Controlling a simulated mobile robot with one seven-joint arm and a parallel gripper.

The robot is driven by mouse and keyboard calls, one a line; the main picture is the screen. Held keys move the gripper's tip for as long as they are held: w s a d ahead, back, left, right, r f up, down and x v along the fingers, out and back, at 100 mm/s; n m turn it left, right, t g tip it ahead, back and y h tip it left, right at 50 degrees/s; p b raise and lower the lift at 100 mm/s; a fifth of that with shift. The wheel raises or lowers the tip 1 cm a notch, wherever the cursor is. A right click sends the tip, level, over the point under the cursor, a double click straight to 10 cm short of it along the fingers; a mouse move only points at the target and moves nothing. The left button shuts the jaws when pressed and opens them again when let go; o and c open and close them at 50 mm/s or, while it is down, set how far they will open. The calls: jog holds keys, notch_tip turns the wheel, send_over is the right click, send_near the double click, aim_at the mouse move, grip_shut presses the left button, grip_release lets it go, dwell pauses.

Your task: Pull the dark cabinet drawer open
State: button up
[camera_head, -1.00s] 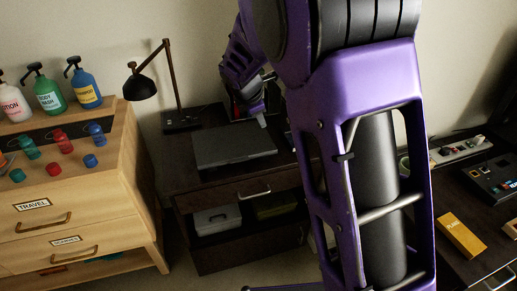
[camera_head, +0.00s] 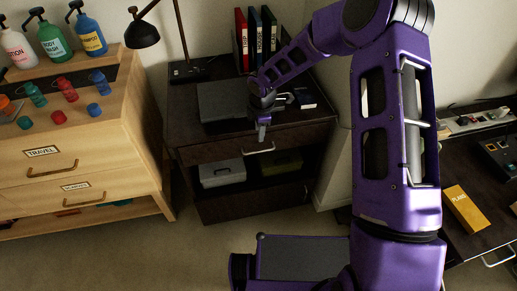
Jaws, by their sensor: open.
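The dark cabinet (camera_head: 185,128) stands against the wall in the middle of the head view. Its top drawer (camera_head: 225,146) looks shut and has a light metal bar handle (camera_head: 260,151). My gripper (camera_head: 262,132) points downward just above and in front of the drawer front, close to the handle. Its jaws are open and empty. I cannot tell whether a finger touches the handle. My purple arm reaches in from the right and hides part of the cabinet top.
A light box (camera_head: 221,173) sits on the open shelf. A wooden dresser (camera_head: 90,150) stands left, a dark desk (camera_head: 470,185) right. Floor in front is clear.

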jog(key=b, duration=0.1)
send_near(258, 148)
notch_tip(258, 148, down, 5)
jog(key=s, duration=0.2)
jog(key=shift+a, duration=0.2)
grip_shut()
dwell(1.1)
